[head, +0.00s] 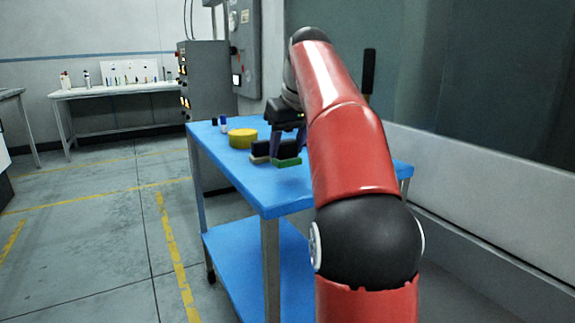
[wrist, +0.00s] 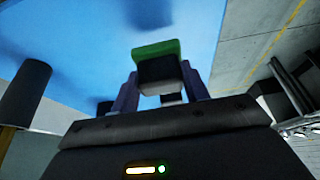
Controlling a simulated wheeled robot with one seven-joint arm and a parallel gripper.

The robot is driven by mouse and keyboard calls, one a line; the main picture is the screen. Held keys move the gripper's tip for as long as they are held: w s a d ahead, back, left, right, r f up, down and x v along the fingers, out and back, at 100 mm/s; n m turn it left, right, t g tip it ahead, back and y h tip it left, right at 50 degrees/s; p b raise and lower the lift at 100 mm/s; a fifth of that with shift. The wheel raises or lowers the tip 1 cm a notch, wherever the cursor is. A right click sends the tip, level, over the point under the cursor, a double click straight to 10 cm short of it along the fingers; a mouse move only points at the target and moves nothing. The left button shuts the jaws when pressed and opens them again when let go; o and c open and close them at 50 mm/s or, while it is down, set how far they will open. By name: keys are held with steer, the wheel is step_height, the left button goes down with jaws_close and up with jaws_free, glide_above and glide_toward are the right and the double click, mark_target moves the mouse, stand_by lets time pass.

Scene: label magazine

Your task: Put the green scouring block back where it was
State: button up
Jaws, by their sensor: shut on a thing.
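The green scouring block (head: 287,162) has a black upper part and a green base. In the head view it is at or just above the blue table top, and I cannot tell whether it touches. My gripper (head: 288,143) is over it, partly hidden by my arm. In the wrist view the block's green edge (wrist: 156,49) and dark body lie between the purple fingers of my gripper (wrist: 158,84), which is shut on it. A similar block with a tan base (head: 260,159) stands close to its left.
The blue table (head: 285,189) also holds a yellow round object (head: 243,138) and small bottles (head: 223,124) at its back left. A dark upright post (head: 369,70) stands at the right. The table's front left is clear. A white bench (head: 115,91) stands far behind.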

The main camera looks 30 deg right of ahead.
mark_target(291, 141)
steer(key=shift+f, duration=1.7)
steer(key=shift+b, duration=0.3)
steer(key=shift+f, duration=0.2)
steer(key=o, duration=0.9)
steer(key=shift+b, duration=0.5)
steer(key=p+v, duration=0.1)
steer(key=v, duration=0.1)
steer(key=p+v, duration=0.1)
steer(key=v, duration=0.1)
steer(key=w+p+v, duration=0.1)
steer(key=v, duration=0.2)
steer(key=shift+d+r, duration=0.2)
steer(key=shift+r, duration=0.1)
steer(key=shift+s+a+r, duration=0.1)
steer(key=shift+s+r, duration=0.15)
steer(key=shift+r, duration=0.05)
